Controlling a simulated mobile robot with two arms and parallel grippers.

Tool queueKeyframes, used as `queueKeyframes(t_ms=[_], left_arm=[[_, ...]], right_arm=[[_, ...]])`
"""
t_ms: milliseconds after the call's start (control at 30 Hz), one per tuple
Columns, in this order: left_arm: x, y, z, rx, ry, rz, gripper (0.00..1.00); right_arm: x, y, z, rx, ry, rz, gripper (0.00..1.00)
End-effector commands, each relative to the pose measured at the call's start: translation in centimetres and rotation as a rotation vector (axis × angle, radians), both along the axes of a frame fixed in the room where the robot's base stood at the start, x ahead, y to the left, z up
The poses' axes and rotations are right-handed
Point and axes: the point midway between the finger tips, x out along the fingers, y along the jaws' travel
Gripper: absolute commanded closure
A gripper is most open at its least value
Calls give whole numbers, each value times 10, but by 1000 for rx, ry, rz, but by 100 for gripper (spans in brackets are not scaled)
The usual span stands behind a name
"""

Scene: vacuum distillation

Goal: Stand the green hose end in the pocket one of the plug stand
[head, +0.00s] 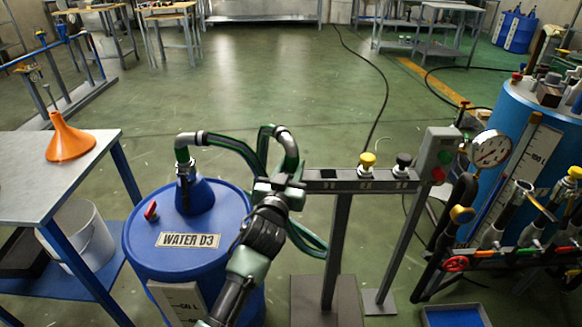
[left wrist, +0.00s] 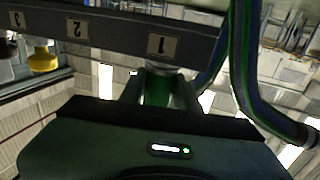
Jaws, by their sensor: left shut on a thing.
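The green hose (head: 232,143) runs from a grey elbow on top of the blue drum to a second elbow, the hose end (head: 289,150), above my left gripper. My left gripper (head: 282,184) is shut on this hose end, at the left end of the plug stand (head: 340,186). In the left wrist view something green (left wrist: 156,90) shows between the fingers (left wrist: 157,92), close to the label 1 (left wrist: 163,45) on the stand. The hose end's bottom is hidden, so I cannot tell whether it is in pocket one. My right gripper is not in view.
A yellow plug (head: 367,161) and a black plug (head: 403,161) stand in the stand's other pockets. The blue drum (head: 190,245) is left of my arm. A table with an orange funnel (head: 70,140) is at left. A grey button box (head: 437,155) and gauge (head: 490,149) are at right.

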Motion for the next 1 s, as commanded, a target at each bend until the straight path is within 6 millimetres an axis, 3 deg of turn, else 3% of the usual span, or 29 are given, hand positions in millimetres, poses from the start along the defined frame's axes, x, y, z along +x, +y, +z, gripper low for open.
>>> queueKeyframes(t_ms=[400,433,500,900,1000], left_arm=[[0,0,-3,-1,-4,-1,100],[0,0,-2,-1,-4,-1,63],[0,0,-2,-1,-4,-1,43],[-5,1,-5,0,3,0,43],[-18,4,-4,-1,2,0,43]], right_arm=[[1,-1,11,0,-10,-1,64],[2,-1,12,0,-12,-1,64],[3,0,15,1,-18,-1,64],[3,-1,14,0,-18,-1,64],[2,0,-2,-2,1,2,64]])
